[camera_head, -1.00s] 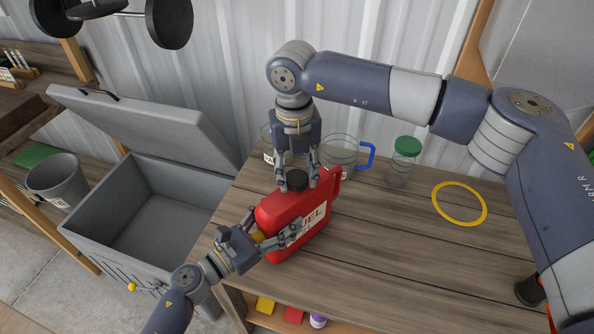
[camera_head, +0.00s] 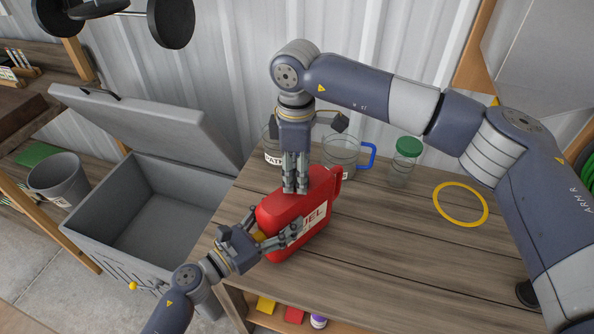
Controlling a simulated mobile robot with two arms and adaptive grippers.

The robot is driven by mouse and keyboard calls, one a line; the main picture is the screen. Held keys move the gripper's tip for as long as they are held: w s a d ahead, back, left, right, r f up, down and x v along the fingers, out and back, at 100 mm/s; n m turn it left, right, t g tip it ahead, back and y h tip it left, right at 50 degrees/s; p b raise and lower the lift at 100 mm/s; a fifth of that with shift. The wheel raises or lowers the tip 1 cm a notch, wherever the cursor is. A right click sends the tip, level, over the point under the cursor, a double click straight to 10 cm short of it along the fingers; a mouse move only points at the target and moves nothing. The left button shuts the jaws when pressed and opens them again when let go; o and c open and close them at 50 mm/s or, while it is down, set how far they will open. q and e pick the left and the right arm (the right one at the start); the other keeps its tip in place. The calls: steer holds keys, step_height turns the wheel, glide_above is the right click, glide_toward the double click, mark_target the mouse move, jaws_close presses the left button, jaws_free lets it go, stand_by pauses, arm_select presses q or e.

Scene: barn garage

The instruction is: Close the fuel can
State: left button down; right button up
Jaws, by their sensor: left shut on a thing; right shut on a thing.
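The red fuel can (camera_head: 318,190) stands on the wooden workbench, its white label facing front right. Whether the cap sits fully down on the neck cannot be seen.
Behind the can stand a glass jug with a blue handle (camera_head: 368,156) and a green-lidded jar (camera_head: 408,148). A yellow ring (camera_head: 461,222) lies on the bench (camera_head: 400,255) at right. An open grey chest (camera_head: 165,160) stands left of the bench.

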steer(key=shift+s+a+m, duration=0.15)
steer(key=shift+a+m, duration=0.2)
steer(key=shift+m, duration=0.15)
steer(key=shift+r, duration=0.1)
steer(key=o, duration=0.7)
steer(key=shift+d, duration=0.1)
steer(key=shift+o, duration=0.2)
steer(key=shift+r, duration=0.1)
steer(key=shift+r, duration=2.15)
steer(key=shift+c, duration=0.4)
